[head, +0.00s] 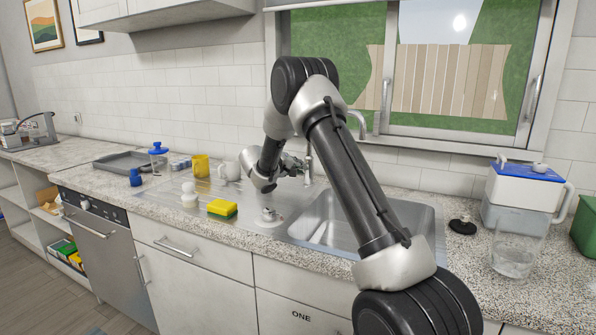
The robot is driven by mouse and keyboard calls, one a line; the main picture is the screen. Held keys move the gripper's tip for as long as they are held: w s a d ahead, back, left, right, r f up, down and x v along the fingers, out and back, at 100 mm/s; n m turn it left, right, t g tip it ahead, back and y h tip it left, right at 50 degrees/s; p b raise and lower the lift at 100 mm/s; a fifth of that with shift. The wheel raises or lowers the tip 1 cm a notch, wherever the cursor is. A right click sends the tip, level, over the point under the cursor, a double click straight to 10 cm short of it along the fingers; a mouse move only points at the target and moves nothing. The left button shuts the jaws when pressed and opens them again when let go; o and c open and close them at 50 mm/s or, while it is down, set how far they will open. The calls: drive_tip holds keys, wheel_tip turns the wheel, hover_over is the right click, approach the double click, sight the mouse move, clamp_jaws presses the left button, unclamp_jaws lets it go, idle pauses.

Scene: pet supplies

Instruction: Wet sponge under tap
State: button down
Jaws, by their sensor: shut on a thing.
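The sponge (222,209), yellow with a green layer, lies on the metal drainboard left of the sink basin (330,226). My gripper (297,164) is at the tap, well behind and to the right of the sponge and apart from it. It is shut on what looks like the tap handle; the contact is small and partly hidden. The upright part of the tap (308,166) shows beside the gripper. A curved metal spout (361,124) shows right of my arm, which hides the part between. I cannot make out any running water.
A yellow mug (200,165), a white mug (229,171) and a blue-lidded container (158,158) stand left of my gripper. A black drain plug (462,227) and a blue-and-white pet fountain (524,194) are right of the sink.

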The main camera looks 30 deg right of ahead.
drive_tip(key=c, duration=1.4)
unclamp_jaws()
drive_tip(key=v, duration=1.2)
